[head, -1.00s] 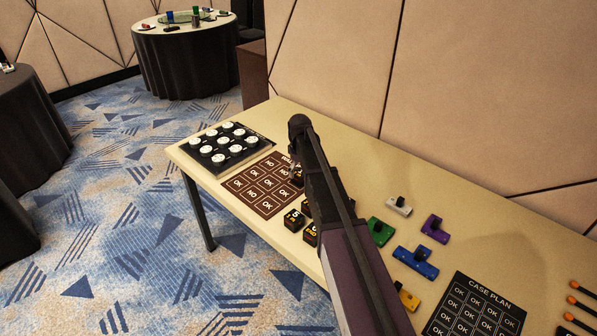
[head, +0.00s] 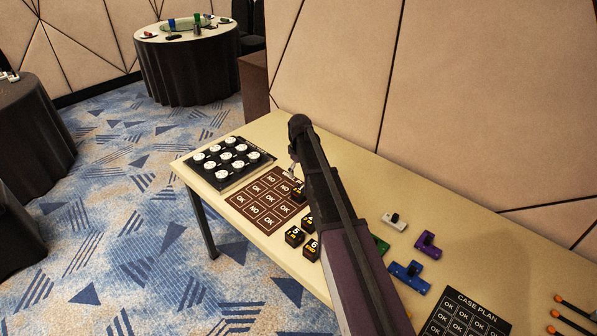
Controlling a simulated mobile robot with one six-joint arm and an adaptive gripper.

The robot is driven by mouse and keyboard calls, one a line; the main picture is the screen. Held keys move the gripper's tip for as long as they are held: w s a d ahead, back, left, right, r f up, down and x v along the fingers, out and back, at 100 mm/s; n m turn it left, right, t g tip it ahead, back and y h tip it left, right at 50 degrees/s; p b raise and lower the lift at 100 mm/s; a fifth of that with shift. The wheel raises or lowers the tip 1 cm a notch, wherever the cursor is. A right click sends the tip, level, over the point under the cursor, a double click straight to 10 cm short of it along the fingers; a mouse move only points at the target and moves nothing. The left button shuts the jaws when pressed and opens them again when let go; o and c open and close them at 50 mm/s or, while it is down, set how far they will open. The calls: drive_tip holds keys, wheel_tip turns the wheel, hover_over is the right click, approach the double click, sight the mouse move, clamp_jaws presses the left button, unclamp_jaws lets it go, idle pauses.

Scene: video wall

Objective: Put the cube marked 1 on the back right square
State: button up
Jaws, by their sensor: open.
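The brown mat (head: 233,199) is a grid of squares marked OK and NO, on the table left of my arm. A dark cube (head: 299,193) sits on the mat's right part, partly behind my arm; its mark is not readable. My gripper (head: 292,172) is small in view, open, just behind and above that cube, and appears apart from it. Several dark cubes with pale and orange marks stand on bare table in front of the mat, including one marked 5 (head: 294,236) and one that looks like 6 (head: 311,248). I cannot make out a 1.
A black tray of white round pieces (head: 233,184) lies beyond the mat on the left. Blue (head: 409,275) and purple (head: 429,245) blocks and a black case plan card (head: 466,318) lie right of my arm. The wall borders the table's back edge.

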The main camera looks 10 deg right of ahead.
drive_tip(key=shift+r, duration=0.45)
drive_tip(key=shift+s, duration=0.1)
idle(0.4)
drive_tip(key=s+m, duration=0.7)
drive_tip(key=s, duration=2.1)
drive_tip(key=shift+s+a, duration=0.25)
drive_tip(key=shift+s, duration=0.15)
